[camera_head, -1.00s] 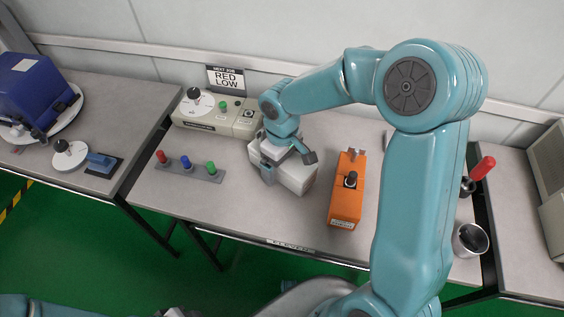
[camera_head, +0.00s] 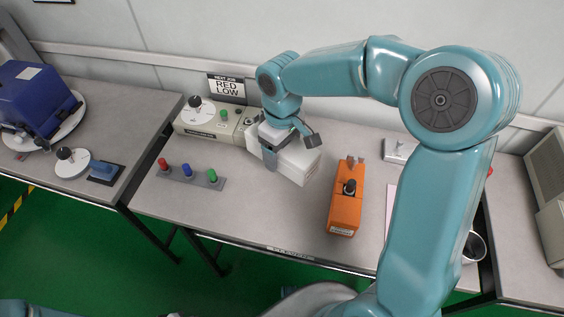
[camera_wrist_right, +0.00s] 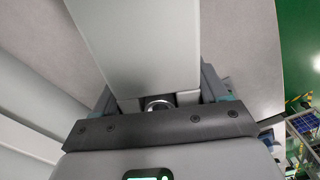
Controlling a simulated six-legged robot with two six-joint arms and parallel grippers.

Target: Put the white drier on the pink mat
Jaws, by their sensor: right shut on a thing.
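The white drier (camera_head: 298,162) is a pale box at the middle of the bench in the head view. My right gripper (camera_head: 284,146) is shut on it from above, with a finger down its front side. The drier appears to be a little above the bench; its underside is hidden. In the right wrist view the drier (camera_wrist_right: 140,45) fills the space between the fingers. A thin pale pink strip, apparently the pink mat (camera_head: 391,205), shows right of the orange tester, mostly hidden behind my right arm. My left gripper is not seen.
An orange tester (camera_head: 346,200) stands between the drier and the pink strip. A beige unit with a dial (camera_head: 208,122) and a sign (camera_head: 227,87) stand behind. A strip of coloured knobs (camera_head: 190,175) lies left. A dark cup (camera_head: 473,246) is at the right, partly hidden.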

